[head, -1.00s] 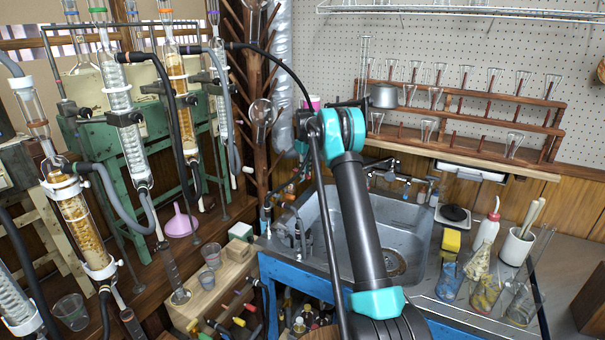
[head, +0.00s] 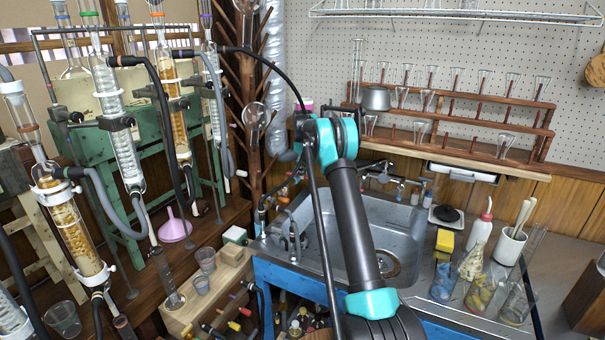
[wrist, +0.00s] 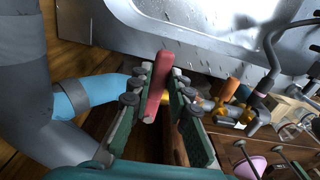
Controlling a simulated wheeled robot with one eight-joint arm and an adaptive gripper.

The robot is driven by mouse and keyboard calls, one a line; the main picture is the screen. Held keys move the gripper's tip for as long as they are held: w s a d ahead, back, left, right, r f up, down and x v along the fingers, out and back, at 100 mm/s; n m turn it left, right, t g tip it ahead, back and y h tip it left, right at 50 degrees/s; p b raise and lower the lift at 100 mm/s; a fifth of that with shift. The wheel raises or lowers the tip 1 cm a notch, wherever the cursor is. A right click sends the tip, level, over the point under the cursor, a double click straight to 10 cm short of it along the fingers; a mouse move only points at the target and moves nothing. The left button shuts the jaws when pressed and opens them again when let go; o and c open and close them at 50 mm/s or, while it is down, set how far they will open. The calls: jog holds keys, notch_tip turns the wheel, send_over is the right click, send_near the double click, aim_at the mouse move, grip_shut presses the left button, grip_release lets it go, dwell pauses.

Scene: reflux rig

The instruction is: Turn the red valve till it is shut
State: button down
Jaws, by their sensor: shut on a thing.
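The red valve (wrist: 157,92) shows in the wrist view as a long red handle. It lies lengthwise between the two green, dark-padded fingers of my gripper (wrist: 162,84), which is shut on it. The handle's upper end sticks out past the fingertips. The valve body is mostly hidden behind the handle and fingers. In the head view my arm crosses the middle of the picture, and I cannot clearly make out the gripper or the red handle there.
A steel sink (head: 405,232) lies just beyond the handle. An orange-handled fitting (wrist: 230,90) is close to the right finger, and a blue pipe (wrist: 95,95) is at its left. Glass columns with hoses (head: 120,140) stand at left. Beakers (head: 478,290) stand on the right counter.

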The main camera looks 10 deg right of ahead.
jog(key=shift+w+d, duration=0.15)
jog(key=c, duration=1.4)
grip_release()
notch_tip(320, 180, up, 12)
